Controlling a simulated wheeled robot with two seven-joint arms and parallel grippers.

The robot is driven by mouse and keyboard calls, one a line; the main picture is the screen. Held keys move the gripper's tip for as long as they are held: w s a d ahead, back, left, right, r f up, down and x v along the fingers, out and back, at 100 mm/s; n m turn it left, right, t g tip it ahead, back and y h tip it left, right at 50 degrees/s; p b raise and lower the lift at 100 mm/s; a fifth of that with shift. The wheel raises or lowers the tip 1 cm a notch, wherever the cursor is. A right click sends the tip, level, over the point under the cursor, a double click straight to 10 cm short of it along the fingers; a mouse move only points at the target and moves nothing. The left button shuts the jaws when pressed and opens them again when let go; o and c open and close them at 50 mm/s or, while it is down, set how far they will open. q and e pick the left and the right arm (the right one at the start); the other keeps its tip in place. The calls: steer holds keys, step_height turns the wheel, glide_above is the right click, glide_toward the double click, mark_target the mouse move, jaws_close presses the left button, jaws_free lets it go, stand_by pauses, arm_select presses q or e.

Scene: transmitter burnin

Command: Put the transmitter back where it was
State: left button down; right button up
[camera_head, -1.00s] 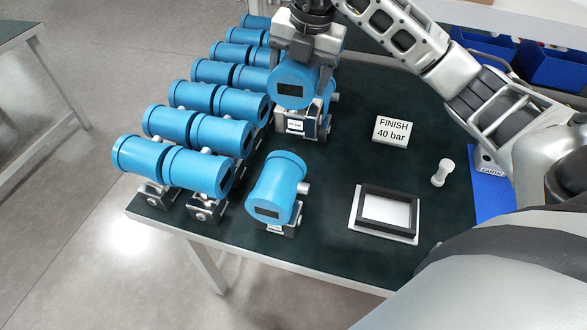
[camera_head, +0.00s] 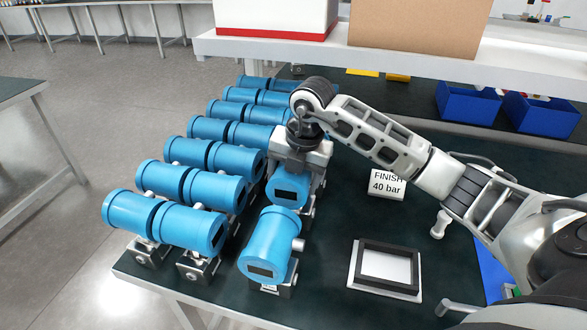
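My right gripper (camera_head: 298,168) comes in from the right and points down. It is shut on a blue transmitter (camera_head: 288,188) with a dark display, one finger on either side. This transmitter is upright, directly behind a front blue transmitter (camera_head: 268,242) that hides part of its base. I cannot tell whether its base touches the table. The front transmitter stands alone at the near end of that row. My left gripper is not in view.
Rows of several blue transmitters (camera_head: 188,228) stand close on the left. A black-framed white pad (camera_head: 385,266), a "FINISH 40 bar" sign (camera_head: 386,184) and a small white peg-like object (camera_head: 439,224) are on the right. A shelf (camera_head: 400,60) with boxes crosses the back.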

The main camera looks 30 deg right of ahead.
steer(key=shift+x, duration=1.55)
steer(key=shift+s+d+f, duration=0.1)
steer(key=shift+s, duration=0.05)
steer(key=o, duration=2)
steer(key=shift+s+f, duration=0.2)
steer(key=shift+r, duration=0.15)
steer(key=v, duration=1.2)
steer(key=shift+s, duration=0.15)
